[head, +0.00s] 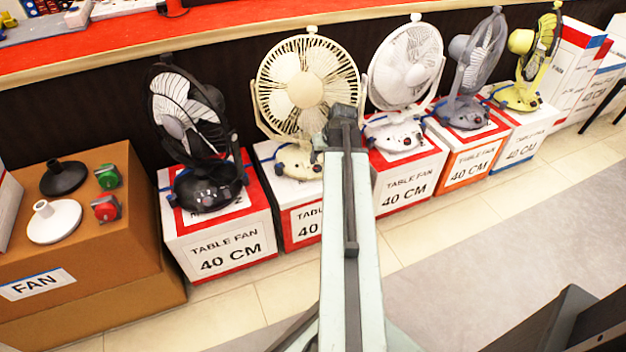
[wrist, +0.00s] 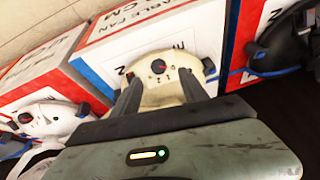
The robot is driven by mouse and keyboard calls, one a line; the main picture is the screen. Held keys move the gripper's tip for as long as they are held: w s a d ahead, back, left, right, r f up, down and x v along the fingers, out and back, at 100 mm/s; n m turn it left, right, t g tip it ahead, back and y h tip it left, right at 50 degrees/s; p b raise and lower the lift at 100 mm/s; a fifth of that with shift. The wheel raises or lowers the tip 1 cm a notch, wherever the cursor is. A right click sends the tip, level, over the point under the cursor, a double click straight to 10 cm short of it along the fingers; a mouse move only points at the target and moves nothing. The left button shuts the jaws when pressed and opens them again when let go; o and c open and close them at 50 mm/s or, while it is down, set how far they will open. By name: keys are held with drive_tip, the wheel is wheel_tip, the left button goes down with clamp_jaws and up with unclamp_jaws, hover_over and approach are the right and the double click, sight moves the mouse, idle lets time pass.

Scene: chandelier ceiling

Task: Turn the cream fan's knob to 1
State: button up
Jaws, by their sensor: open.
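The cream fan (head: 305,85) stands on a white, red-edged box, second from the left in the row in the head view. In the wrist view its cream base (wrist: 165,97) shows with a small dark knob (wrist: 158,66) with a red mark on the control face. I cannot read the knob's setting. My gripper (wrist: 160,75) is open, its two dark fingers on either side of the base around the knob area; I cannot tell whether they touch anything. In the head view my arm hides part of the fan's base and the gripper's tips.
A black fan (head: 190,120) stands close on the left and a white fan (head: 405,70) close on the right. Grey (head: 470,70) and yellow (head: 530,60) fans stand farther right. A brown box (head: 75,240) is at far left. The tiled floor (head: 440,225) in front is clear.

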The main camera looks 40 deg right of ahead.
sight(318, 168)
drive_tip(key=b+x, duration=0.7)
drive_tip(key=x, duration=0.1)
drive_tip(key=shift+d, duration=0.2)
clamp_jaws()
